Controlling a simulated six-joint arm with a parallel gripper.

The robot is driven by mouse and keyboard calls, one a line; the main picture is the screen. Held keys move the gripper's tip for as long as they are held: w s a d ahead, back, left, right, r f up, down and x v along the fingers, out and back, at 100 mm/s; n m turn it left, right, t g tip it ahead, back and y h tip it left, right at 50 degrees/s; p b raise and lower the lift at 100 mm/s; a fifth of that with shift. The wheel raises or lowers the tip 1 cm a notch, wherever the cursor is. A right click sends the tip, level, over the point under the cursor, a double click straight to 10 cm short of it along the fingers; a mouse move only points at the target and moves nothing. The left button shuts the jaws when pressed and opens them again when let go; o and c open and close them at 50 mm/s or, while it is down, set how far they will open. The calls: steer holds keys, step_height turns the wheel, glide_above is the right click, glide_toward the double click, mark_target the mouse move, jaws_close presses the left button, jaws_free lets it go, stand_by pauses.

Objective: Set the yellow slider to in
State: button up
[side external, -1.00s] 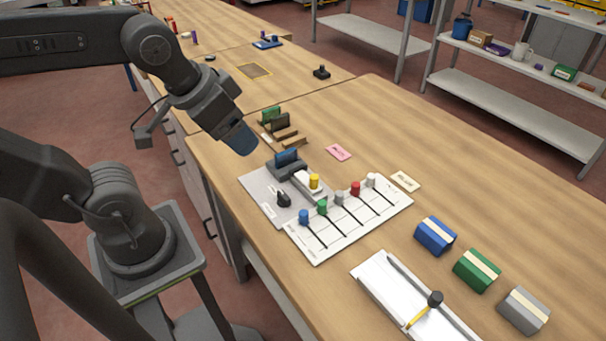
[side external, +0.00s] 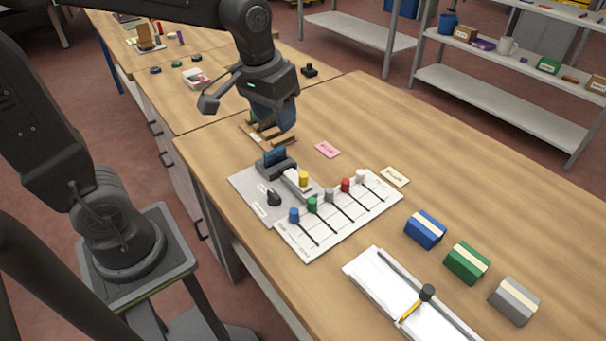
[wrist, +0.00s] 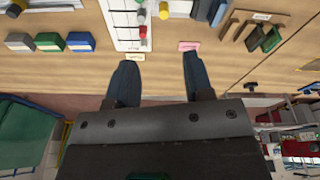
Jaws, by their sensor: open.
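The yellow slider (side external: 303,178) is a yellow knob on a short white rail (side external: 297,186), which sits on a grey base plate (side external: 240,182) on the bench. In the wrist view the yellow knob (wrist: 164,9) shows at the top edge, partly cut off. My gripper (side external: 276,130) is in the air above the bench, behind and left of the knob, over the wooden rack area. In the wrist view my gripper (wrist: 157,60) is open, with two dark blue fingers apart and nothing between them. Any markings by the rail are too small to read.
A white panel (side external: 302,242) with blue, green, grey, red and white knobs adjoins the base plate. A blue block (side external: 275,156) in a dark holder and a black knob (side external: 273,198) are close by. Blue, green and grey boxes stand right. The bench's back right is clear.

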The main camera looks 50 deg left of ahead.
mark_target(304, 174)
steer(key=w+a+f+n+g, duration=0.1)
steer(key=w+f+n+g, duration=0.1)
steer(key=w+f, duration=0.45)
steer(key=f, duration=1.3)
steer(key=shift+w+f, duration=0.2)
steer(key=shift+w, duration=0.15)
jaws_close()
